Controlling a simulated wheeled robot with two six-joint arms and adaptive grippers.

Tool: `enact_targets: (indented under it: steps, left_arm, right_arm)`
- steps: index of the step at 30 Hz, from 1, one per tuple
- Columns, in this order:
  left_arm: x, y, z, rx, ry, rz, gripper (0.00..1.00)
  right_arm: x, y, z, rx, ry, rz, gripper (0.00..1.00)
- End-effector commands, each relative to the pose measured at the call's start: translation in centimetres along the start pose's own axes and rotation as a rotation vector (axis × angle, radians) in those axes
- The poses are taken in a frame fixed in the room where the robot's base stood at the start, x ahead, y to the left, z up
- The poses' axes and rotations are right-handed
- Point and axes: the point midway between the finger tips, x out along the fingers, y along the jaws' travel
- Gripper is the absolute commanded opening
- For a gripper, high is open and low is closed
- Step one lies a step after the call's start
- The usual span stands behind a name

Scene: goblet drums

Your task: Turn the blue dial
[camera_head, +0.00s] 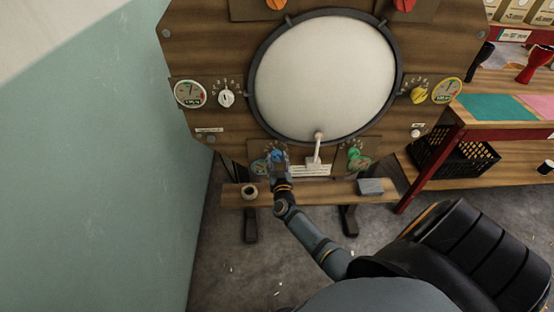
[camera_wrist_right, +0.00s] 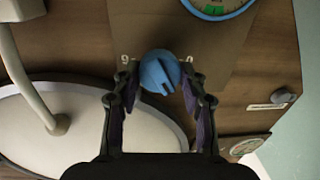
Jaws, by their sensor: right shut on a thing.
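The blue dial (camera_head: 278,154) is a round knob low on the wooden panel, left of the central white lever. In the right wrist view the blue dial (camera_wrist_right: 158,74) has a dark slot across its face and sits between the two fingers. My right gripper (camera_head: 281,163) reaches up to it from below, and its fingers (camera_wrist_right: 160,80) are closed on the dial's two sides. The blue-rimmed gauge (camera_head: 260,166) is beside the dial; only part of this gauge (camera_wrist_right: 217,5) shows in the wrist view, with a green zone. The needle cannot be read. My left gripper is out of view.
A large white drumhead (camera_head: 325,77) fills the panel's middle. A white lever (camera_head: 315,150) and a green dial (camera_head: 354,155) are to the right of the blue dial. White (camera_head: 226,98) and yellow (camera_head: 418,95) dials are higher. A ledge (camera_head: 315,193) runs below.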

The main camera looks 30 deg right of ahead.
Motion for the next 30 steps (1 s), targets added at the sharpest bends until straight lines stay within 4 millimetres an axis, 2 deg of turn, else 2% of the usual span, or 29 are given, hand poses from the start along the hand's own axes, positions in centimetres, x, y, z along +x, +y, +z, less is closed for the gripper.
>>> enact_targets:
  steps: [21, 30]
  left_arm:
    - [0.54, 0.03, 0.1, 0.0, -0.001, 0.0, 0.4]
    - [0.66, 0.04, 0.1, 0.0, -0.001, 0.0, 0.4]
  right_arm:
    - [-0.06, 0.07, 0.25, 0.414, 0.032, 0.002, 0.11]
    - [-0.07, 0.1, 0.24, 0.497, 0.04, 0.003, 0.11]
